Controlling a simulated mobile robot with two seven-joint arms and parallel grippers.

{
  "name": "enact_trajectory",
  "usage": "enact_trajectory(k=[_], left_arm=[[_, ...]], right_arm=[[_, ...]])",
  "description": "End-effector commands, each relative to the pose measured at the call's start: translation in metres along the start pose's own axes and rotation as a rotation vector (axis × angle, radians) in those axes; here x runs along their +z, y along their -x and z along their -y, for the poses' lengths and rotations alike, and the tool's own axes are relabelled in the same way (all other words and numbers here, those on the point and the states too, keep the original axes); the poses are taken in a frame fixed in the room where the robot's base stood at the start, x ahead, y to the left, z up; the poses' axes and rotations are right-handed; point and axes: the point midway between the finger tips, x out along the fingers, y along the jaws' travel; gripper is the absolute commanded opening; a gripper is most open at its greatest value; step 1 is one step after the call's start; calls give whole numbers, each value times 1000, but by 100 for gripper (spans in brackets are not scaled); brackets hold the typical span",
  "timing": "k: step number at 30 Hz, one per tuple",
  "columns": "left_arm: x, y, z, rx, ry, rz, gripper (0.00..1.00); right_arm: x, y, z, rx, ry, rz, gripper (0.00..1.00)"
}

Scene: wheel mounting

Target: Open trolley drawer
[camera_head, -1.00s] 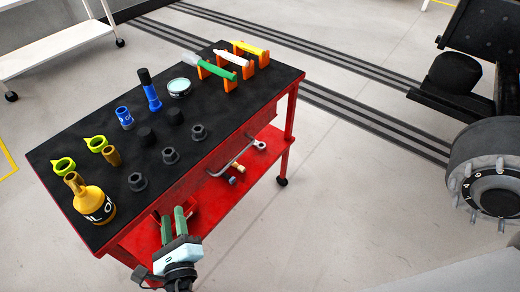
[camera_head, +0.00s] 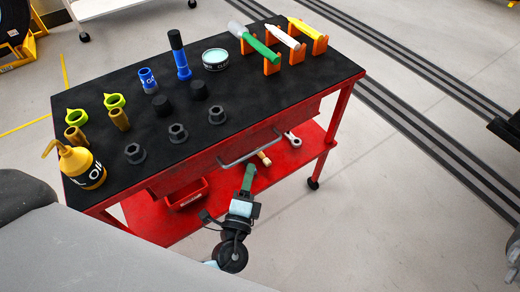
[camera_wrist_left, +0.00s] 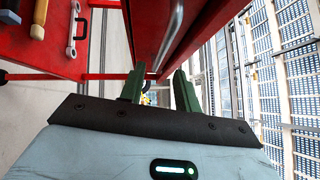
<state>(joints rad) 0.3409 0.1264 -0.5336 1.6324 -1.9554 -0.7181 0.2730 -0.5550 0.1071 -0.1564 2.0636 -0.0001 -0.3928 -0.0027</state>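The red trolley (camera_head: 322,150) with a black top stands in the middle of the head view. Its drawer (camera_head: 296,127) looks shut, with a grey bar handle (camera_head: 250,150) on the front. My left gripper (camera_head: 248,168) is just below and in front of the handle in the head view. In the left wrist view its two green fingers (camera_wrist_left: 159,88) are apart with nothing between them. I cannot tell the exact distance. My right gripper is not in view.
On the top stand an oil can (camera_head: 82,168), several dark sockets, a blue bottle (camera_head: 180,60), a round tin (camera_head: 215,60) and markers on orange holders. A red bin (camera_head: 186,194) and tools lie on the lower shelf.

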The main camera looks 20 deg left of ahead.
Motion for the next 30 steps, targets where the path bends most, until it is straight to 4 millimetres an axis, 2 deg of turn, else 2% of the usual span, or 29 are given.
enact_trajectory(k=[9, 15, 27, 30], left_arm=[[0, -45, 3, -4, 0, 1, 33], [0, -68, 2, -2, 0, 1, 33], [0, -75, 1, -1, 0, 0, 33], [0, -75, 1, -1, 0, 0, 21]], right_arm=[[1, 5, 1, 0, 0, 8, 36], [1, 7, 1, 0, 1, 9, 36], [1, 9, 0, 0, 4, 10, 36], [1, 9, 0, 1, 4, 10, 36]])
